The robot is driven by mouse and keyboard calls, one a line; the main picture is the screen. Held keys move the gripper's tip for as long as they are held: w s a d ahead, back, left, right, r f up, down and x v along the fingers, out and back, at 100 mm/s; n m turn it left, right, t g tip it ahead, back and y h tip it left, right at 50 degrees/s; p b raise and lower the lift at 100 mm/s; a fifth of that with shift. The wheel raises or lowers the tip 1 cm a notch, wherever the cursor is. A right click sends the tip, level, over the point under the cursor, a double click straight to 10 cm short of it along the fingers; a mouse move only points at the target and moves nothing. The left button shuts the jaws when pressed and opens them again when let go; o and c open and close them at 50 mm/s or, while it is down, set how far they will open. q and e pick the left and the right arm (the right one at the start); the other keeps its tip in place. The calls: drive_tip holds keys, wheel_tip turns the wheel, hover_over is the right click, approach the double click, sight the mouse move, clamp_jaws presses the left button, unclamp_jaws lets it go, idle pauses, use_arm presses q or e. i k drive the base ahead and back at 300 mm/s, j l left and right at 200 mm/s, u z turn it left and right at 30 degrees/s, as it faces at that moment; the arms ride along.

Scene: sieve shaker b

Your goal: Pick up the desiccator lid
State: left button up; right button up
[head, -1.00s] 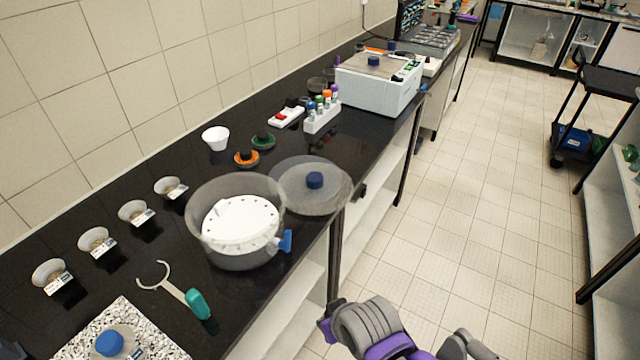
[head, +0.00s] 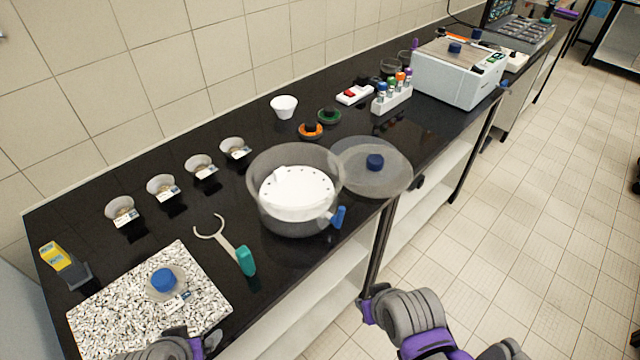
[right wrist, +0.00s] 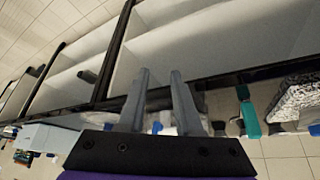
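The desiccator lid (head: 395,178) is a clear round disc with a blue knob (head: 375,162). It lies on the black bench near the front edge, just right of the clear desiccator bowl (head: 262,205), which holds a white perforated plate (head: 296,192). My right gripper (head: 367,303) is in front of the bench, below and apart from the lid. In the right wrist view its two fingers (right wrist: 160,75) stand apart with nothing gripped. My left gripper (head: 185,345) is at the bottom edge by the speckled slab; its fingers cannot be made out.
A teal-handled fork tool (head: 245,260) lies left of the bowl. The speckled slab (head: 100,310) bears a blue-capped jar (head: 163,282). Several small dishes (head: 200,166) line the back. A tube rack (head: 392,97) and a white machine (head: 460,70) stand farther right. Open floor lies in front.

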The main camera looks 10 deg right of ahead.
sight(371, 171)
drive_tip(key=i+l+u, duration=0.15)
drive_tip(key=l+u, duration=0.3)
drive_tip(key=l, duration=0.4)
drive_tip(key=l+u, duration=0.45)
drive_tip(key=l, duration=0.4)
drive_tip(key=i, duration=0.05)
